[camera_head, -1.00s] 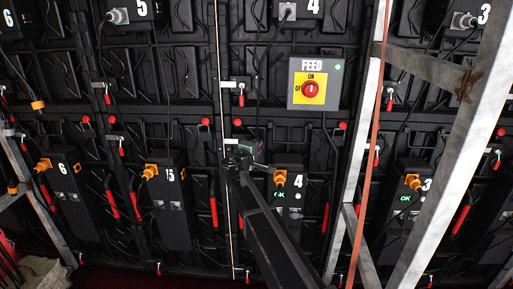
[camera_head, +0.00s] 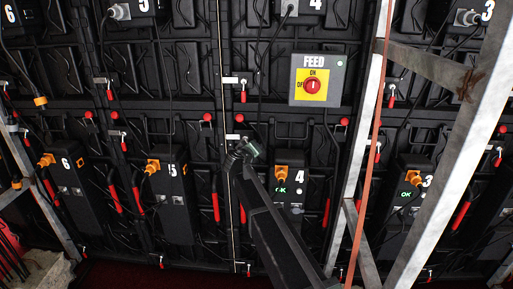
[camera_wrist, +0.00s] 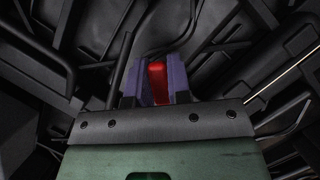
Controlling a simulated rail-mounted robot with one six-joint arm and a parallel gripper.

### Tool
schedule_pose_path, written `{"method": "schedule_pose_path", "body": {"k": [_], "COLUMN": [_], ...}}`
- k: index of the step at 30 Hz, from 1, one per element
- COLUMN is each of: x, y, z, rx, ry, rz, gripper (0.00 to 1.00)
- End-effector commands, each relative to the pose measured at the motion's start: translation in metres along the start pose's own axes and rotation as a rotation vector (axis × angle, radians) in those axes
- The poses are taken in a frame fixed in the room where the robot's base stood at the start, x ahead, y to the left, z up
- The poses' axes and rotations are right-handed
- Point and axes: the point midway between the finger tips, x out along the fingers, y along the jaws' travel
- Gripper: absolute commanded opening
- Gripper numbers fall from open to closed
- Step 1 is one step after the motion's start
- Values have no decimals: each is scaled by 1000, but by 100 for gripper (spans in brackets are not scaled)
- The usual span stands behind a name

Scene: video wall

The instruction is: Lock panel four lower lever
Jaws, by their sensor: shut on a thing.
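The lower unit of panel four (camera_head: 287,200) is a dark box with a white 4, an orange plug and a green OK display. My gripper (camera_wrist: 158,82) is shut on a small red lever (camera_wrist: 158,80), which shows between its purple fingers in the wrist view. In the head view my gripper (camera_head: 240,150) is left of the box, just below a white latch plate (camera_head: 233,137). The wrist hides the lever there, so I cannot tell its angle. Another red lever with a white plate (camera_head: 242,95) hangs above, and one (camera_head: 248,271) sits near the floor.
A grey FEED box (camera_head: 318,81) with a yellow and red switch is above right. Metal frame posts (camera_head: 350,150) and an orange strap (camera_head: 366,180) cross the right side. Cables and red handles (camera_head: 215,207) surround the lower units.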

Motion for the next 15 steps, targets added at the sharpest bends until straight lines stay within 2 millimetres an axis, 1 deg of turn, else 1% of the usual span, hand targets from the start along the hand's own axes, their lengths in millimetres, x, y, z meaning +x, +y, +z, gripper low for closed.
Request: {"method": "schedule_pose_path", "body": {"k": [15], "x": [-3], "y": [-23], "z": [-5], "rx": [447], "ry": [0], "rz": [-186], "gripper": [0]}}
